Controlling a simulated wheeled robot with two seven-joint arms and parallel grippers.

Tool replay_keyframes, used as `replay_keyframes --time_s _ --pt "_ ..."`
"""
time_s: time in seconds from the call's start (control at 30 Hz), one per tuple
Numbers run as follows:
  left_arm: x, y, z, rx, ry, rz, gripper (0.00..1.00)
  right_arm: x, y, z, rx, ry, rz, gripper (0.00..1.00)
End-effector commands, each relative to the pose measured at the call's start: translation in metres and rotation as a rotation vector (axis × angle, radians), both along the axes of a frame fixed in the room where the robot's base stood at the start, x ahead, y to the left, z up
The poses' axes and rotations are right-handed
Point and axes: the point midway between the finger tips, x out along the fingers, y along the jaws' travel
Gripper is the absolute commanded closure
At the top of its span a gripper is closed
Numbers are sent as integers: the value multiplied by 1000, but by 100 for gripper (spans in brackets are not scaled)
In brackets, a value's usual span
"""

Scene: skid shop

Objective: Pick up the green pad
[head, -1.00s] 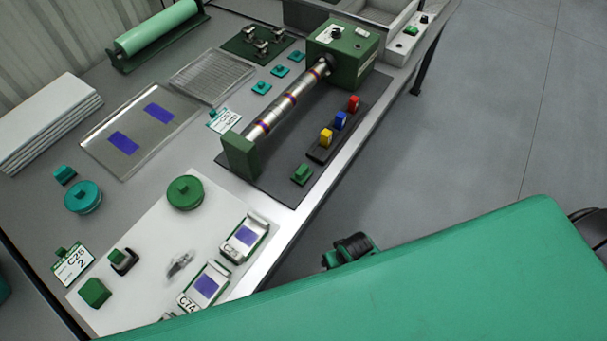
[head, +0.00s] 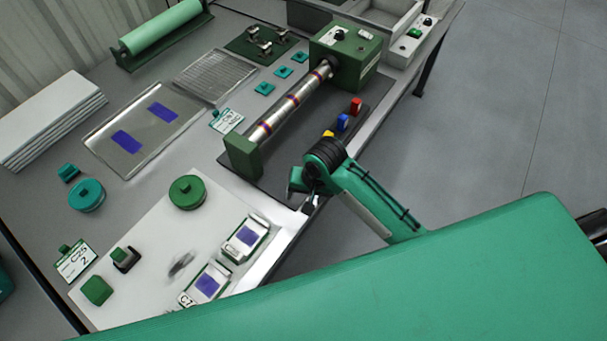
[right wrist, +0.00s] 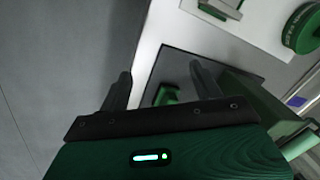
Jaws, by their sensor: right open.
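The green pad (right wrist: 165,95) shows in the right wrist view as a small green block on the dark mat. It lies between the lines of my right gripper's two fingers (right wrist: 161,82), beyond them and apart from them as far as I can tell. The fingers are spread with nothing between them. In the head view my right gripper (head: 309,203) is over the near edge of the dark mat, and my arm hides the green pad there. My left gripper is in neither current view.
Red (head: 355,106), blue (head: 342,122) and partly hidden yellow (head: 328,134) blocks stand in a row beyond my right gripper. A roller with a green end block (head: 242,156) lies left of it. A white board (head: 150,285) holds several parts. Floor at right is clear.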

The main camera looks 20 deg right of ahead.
Motion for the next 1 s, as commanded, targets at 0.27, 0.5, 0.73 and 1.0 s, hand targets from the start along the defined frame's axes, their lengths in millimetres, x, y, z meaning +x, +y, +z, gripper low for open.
replay_keyframes --time_s 0.27,0.5,0.73,1.0 --pt "-1 -1 1 -1 1 0 64 73 -13 37 -71 113 -299 35" --pt "-2 -1 1 0 3 0 64 106 -29 63 -126 162 -495 35" --pt "-3 0 3 0 4 0 64 111 -33 52 -140 175 -543 35" --pt "-3 1 8 1 5 -1 64 111 -33 1 -139 174 -541 35"
